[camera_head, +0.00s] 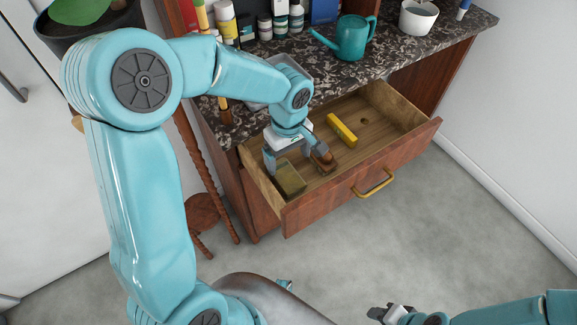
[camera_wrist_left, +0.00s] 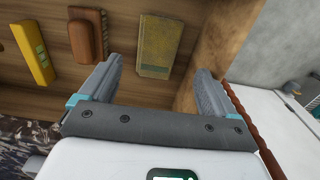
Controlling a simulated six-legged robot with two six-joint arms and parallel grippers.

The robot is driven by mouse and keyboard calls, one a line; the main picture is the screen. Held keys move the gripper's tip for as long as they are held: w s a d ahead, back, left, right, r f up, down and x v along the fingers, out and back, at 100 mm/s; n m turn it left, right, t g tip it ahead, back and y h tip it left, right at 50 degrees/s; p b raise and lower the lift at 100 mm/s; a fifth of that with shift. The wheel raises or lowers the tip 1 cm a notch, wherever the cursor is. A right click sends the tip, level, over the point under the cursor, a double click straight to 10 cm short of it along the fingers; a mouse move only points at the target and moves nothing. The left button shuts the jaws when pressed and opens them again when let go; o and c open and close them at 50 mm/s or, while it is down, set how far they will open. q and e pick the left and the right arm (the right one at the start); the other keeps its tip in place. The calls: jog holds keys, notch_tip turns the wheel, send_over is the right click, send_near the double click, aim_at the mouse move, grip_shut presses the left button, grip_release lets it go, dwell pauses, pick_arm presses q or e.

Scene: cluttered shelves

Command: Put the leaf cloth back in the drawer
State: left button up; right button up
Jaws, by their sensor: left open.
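The leaf cloth, a folded olive-green piece, lies inside the open wooden drawer (camera_head: 408,143), near its front left corner. I see the cloth (camera_head: 290,179) in the head view and the cloth (camera_wrist_left: 160,46) in the left wrist view, flat on the drawer floor. My left gripper (camera_head: 296,160) reaches down into the drawer at the cloth. In the left wrist view my left gripper (camera_wrist_left: 157,78) is open, its fingers apart and the cloth beyond the gap between them, not gripped. My right gripper (camera_head: 388,313) is low in the head view; its jaws are unclear.
A brown block-like item (camera_head: 323,160) and a yellow item (camera_head: 341,130) also lie in the drawer. The dark stone counter (camera_head: 395,55) above holds a teal watering can (camera_head: 352,38), a white pot (camera_head: 418,17) and several bottles. The floor in front of the drawer is clear.

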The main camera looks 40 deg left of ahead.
pick_arm(q)
notch_tip(320, 180, up, 4)
jog(key=shift+f, duration=0.25)
dwell(0.5)
